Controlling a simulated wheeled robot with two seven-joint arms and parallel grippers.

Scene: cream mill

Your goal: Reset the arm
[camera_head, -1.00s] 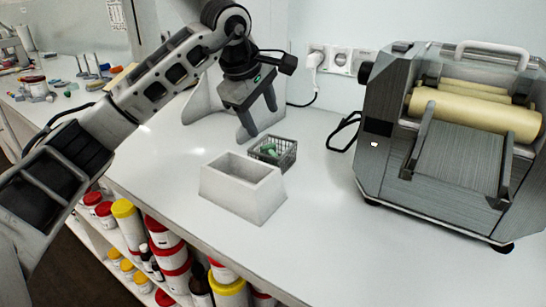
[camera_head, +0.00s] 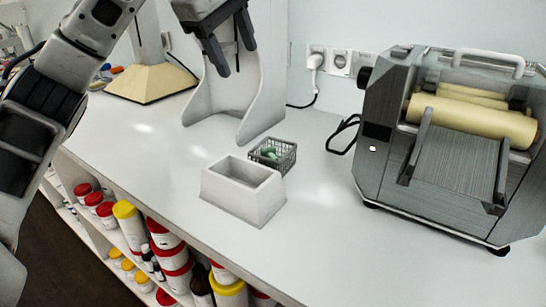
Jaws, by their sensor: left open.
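My left arm comes in from the left in the head view. Its gripper (camera_head: 234,54) is at the top, left of centre, with two dark fingers spread apart and nothing between them. It is raised above the white counter (camera_head: 370,250), in front of a white curved stand (camera_head: 262,105). The upper part of the arm near the wrist runs out of the top of the picture. My right gripper is not in view.
A white open box (camera_head: 240,195) and a dark wire basket (camera_head: 287,158) with green items stand mid-counter. A steel roller mill (camera_head: 440,150) fills the right. A wooden-based stand (camera_head: 150,83) is at the back left. Several tubs (camera_head: 175,260) sit on shelves below. The counter's front right is clear.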

